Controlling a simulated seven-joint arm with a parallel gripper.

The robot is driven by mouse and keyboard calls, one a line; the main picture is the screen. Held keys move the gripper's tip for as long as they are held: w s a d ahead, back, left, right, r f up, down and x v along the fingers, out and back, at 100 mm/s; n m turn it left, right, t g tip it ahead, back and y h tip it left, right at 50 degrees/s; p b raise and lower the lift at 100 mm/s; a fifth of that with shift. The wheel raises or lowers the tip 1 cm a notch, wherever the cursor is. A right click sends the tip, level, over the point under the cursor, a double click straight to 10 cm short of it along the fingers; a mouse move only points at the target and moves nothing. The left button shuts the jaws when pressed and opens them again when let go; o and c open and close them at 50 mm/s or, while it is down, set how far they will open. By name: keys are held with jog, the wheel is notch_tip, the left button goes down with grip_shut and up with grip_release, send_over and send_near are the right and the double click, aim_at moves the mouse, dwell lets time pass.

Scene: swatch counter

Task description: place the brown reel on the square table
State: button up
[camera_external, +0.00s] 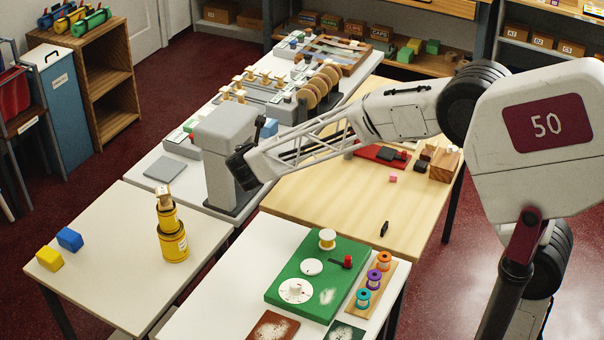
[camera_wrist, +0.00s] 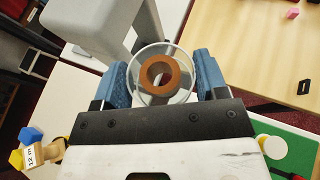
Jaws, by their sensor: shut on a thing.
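The brown reel (camera_wrist: 153,66) shows in the wrist view as a brown ring inside a pale, clear round flange. It sits between the blue fingers of my gripper (camera_wrist: 162,80), which is shut on it. In the external view my gripper (camera_external: 240,166) is beside a grey post; the reel cannot be made out there. Several tables are in view. A cream table (camera_external: 112,225) stands at the left and a pale wood table (camera_external: 330,195) in the middle. I cannot tell for certain which is the square table.
Yellow tins (camera_external: 173,247), a yellow block (camera_external: 49,258) and a blue block (camera_external: 70,238) stand on the cream table. The grey post (camera_external: 222,140) rises beside my gripper. A green board (camera_external: 325,280) with reels is in front. The cream table's middle is clear.

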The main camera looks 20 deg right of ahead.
jog(key=s+a+n+y, duration=0.2)
jog(key=a, duration=0.8)
jog(key=s+a+n+y, duration=0.2)
jog(key=a, duration=0.8)
jog(key=n+y, duration=0.4)
jog(key=y, duration=0.1)
send_over(146, 289)
notch_tip(146, 289, down, 18)
jog(key=shift+f, duration=0.5)
jog(key=shift+f, duration=3.1)
jog(key=shift+f, duration=1.9)
jog(key=shift+f, duration=0.1)
